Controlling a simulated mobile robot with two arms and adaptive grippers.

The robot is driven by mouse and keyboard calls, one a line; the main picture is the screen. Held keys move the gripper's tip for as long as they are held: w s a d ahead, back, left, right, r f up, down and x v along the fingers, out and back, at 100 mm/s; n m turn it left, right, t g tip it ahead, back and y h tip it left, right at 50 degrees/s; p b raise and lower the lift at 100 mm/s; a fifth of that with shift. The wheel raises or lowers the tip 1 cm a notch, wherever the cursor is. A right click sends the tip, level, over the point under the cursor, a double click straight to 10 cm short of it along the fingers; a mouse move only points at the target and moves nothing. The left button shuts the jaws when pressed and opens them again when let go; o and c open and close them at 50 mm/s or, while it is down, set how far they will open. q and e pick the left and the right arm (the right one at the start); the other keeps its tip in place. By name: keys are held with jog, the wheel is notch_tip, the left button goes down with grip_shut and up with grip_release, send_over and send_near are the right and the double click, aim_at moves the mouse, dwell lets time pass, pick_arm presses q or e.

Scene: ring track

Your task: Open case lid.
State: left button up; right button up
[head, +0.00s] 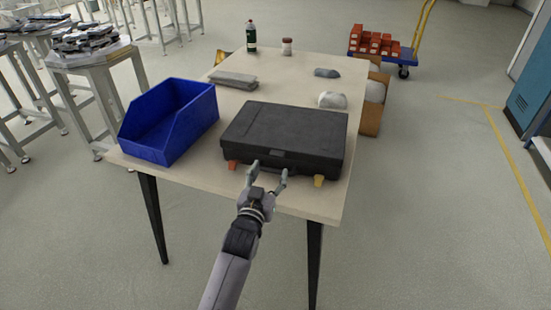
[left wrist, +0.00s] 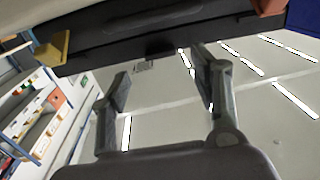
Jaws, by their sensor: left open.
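The black case (head: 285,130) lies flat on the table with its lid shut. An orange latch (head: 232,165) sits at the left of its front edge and a yellow latch (head: 318,181) at the right. My left gripper (head: 268,170) is open and empty at the middle of the case front, by the handle. In the left wrist view the case (left wrist: 150,30) crosses the top, above and beyond the open fingers of my left gripper (left wrist: 160,76). The yellow latch (left wrist: 52,52) is at left there and the orange latch (left wrist: 268,6) at right. I cannot tell whether a fingertip touches the case.
A blue open bin (head: 165,122) stands left of the case on the table (head: 210,172). Behind are a grey folded cloth (head: 233,79), a white lump (head: 332,100), a dark grey cloth (head: 327,72), a bottle (head: 250,37) and a jar (head: 287,47). A strip in front is bare.

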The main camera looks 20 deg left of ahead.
aim_at(276, 157)
pick_arm(q)
jog(key=w, duration=0.7)
jog(key=shift+a, duration=0.1)
jog(key=shift+s, duration=0.1)
jog(key=shift+c, duration=0.4)
grip_shut()
